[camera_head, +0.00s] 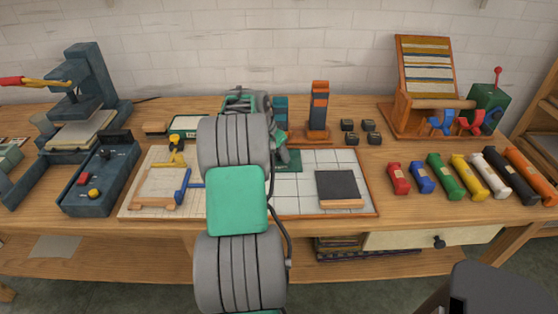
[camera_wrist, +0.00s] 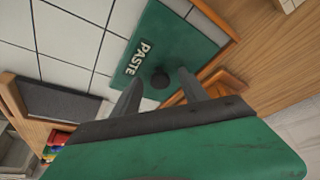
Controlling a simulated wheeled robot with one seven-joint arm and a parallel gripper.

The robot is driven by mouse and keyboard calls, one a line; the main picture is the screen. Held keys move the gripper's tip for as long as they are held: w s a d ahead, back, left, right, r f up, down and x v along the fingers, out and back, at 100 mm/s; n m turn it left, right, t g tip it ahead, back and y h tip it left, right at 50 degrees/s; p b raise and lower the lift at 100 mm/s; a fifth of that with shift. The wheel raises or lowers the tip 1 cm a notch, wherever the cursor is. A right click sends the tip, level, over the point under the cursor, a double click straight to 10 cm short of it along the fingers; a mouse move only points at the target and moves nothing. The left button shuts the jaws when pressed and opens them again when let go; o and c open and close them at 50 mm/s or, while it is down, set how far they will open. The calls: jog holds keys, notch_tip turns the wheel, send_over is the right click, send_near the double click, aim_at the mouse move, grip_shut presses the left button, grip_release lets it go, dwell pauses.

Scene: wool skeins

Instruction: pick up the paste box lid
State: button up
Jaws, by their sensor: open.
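The paste box lid (camera_wrist: 185,42) is a flat green panel lettered "PASTE" with a round dark knob (camera_wrist: 160,79). In the head view the lid (camera_head: 289,161) lies at the back of the white gridded board, partly hidden by my arm. My gripper (camera_wrist: 159,82) is open and empty, its two grey fingers pointing at the lid. In the wrist picture the knob appears between the fingertips; I cannot tell whether they reach down to its height or touch it. In the head view my arm hides most of the gripper.
A dark pad with a wooden edge (camera_head: 339,185) lies on the gridded board (camera_head: 291,200) right of the lid. An orange-and-dark tower (camera_head: 319,107) stands just behind. Small dark blocks (camera_head: 349,125) are at back right. Several coloured skeins (camera_head: 441,174) line the table's right side.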

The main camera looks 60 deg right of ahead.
jog(key=shift+r, duration=0.1)
jog(key=shift+c, duration=0.4)
grip_shut()
